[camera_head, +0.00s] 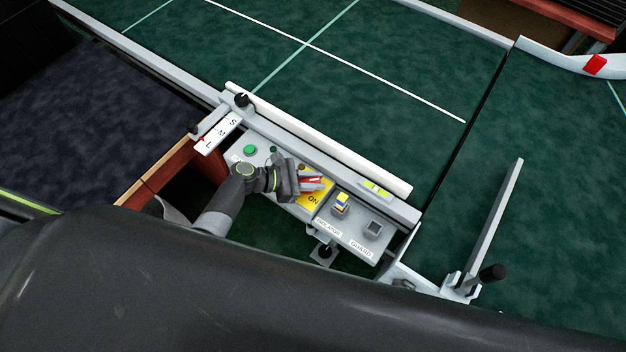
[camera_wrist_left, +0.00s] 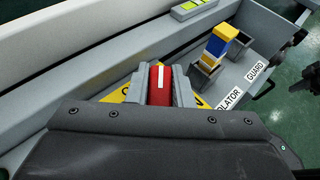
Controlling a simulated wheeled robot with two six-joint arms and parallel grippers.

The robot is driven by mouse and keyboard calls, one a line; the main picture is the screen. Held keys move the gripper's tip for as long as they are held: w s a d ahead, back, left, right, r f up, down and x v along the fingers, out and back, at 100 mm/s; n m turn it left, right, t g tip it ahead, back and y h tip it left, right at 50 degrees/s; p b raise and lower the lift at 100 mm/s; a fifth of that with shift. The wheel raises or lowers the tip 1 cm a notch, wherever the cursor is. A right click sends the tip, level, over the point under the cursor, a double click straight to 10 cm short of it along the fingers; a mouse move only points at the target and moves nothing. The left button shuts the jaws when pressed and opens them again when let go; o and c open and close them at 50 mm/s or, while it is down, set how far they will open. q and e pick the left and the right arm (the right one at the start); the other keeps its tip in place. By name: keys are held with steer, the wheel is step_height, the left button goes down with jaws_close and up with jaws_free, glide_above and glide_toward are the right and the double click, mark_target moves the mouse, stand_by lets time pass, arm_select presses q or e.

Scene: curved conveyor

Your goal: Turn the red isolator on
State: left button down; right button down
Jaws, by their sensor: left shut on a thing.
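The red isolator handle (camera_head: 313,184) with a white stripe sits on a yellow plate (camera_head: 313,200) marked "ON" on the grey control panel. My left gripper (camera_head: 304,181) is shut on this handle. In the left wrist view the red handle (camera_wrist_left: 160,84) stands between the two grey fingers (camera_wrist_left: 160,90), its white stripe showing. The yellow plate (camera_wrist_left: 118,95) is mostly hidden there by the gripper. The handle's exact angle against the plate's marks is hard to tell.
Right of the handle, a yellow and blue block (camera_head: 341,203) stands in a socket near the "ISOLATOR" label; an empty socket (camera_head: 373,229) is near "GUARD". A green button (camera_head: 250,150) and an S-M-L plate (camera_head: 218,133) lie left. A white rail (camera_head: 320,140) runs behind the panel.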

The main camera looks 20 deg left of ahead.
arm_select(q)
steer(key=m+g+b, duration=0.1)
steer(key=m+g, duration=0.1)
steer(key=m+g+h+b, duration=0.1)
steer(key=m+g, duration=0.1)
steer(key=g, duration=0.1)
steer(key=shift+s+f+m, duration=0.15)
steer(key=shift+s+m, duration=0.05)
steer(key=shift+m, duration=0.1)
steer(key=shift+s+m+g+b, duration=0.2)
steer(key=shift+m+g+b, duration=0.55)
steer(key=shift+m+g, duration=0.5)
steer(key=shift+s+m+g+b, duration=0.2)
steer(key=shift+m+g+b, duration=0.5)
steer(key=shift+m+g, duration=0.55)
steer(key=shift+s+g, duration=0.1)
steer(key=shift+g, duration=0.2)
steer(key=c, duration=1.3)
jaws_free()
